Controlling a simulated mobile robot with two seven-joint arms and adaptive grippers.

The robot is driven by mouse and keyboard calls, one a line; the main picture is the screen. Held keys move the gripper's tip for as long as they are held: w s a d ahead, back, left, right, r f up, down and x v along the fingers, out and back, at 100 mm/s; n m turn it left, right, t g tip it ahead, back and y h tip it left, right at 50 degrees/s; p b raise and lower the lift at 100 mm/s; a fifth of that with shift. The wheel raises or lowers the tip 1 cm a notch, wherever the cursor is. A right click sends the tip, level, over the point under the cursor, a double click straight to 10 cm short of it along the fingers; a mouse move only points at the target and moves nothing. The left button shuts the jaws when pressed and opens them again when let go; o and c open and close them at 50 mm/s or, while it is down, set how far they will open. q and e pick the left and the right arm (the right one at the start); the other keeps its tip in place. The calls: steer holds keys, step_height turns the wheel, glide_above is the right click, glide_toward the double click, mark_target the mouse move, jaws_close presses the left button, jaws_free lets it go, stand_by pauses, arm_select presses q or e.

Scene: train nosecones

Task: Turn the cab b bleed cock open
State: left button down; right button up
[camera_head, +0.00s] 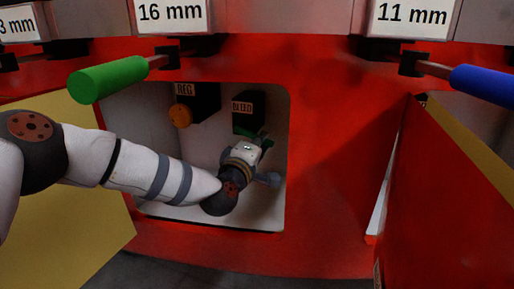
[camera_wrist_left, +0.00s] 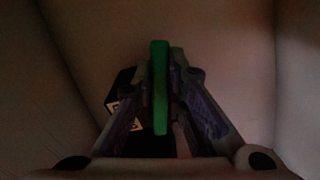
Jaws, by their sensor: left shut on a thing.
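The bleed cock is a black block (camera_head: 249,121) labelled BLEED, inside the pale recess in the red nosecone. Its green handle (camera_head: 264,140) shows only in part at the block's lower edge. My left arm reaches into the recess from the left, and my left gripper (camera_head: 259,144) is shut on the green handle. In the left wrist view the handle (camera_wrist_left: 160,88) stands upright between the two fingers, and part of the labelled black block (camera_wrist_left: 124,100) shows behind the left finger. The gripper hides much of the handle in the head view. My right gripper is not in view.
An orange knob (camera_head: 181,115) on a block labelled REG sits left of the bleed block. The recess walls (camera_head: 285,190) are close around my gripper. Yellow-faced open doors (camera_head: 85,220) flank it. A green handle (camera_head: 108,79) and a blue handle (camera_head: 484,86) stick out above.

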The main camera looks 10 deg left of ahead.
arm_select(q)
steer(key=shift+d+r+n, duration=0.15)
steer(key=shift+r+n, duration=0.3)
steer(key=shift+n, duration=0.4)
steer(key=shift+d+r+n, duration=0.1)
steer(key=shift+r+n, duration=0.35)
steer(key=shift+n, duration=0.4)
steer(key=c, duration=1.6)
jaws_free()
steer(key=shift+r, duration=0.1)
steer(key=shift+s, duration=0.1)
steer(key=s+a, duration=0.2)
steer(key=s, duration=0.9)
steer(key=shift+s+a, duration=0.2)
steer(key=shift+s, duration=0.15)
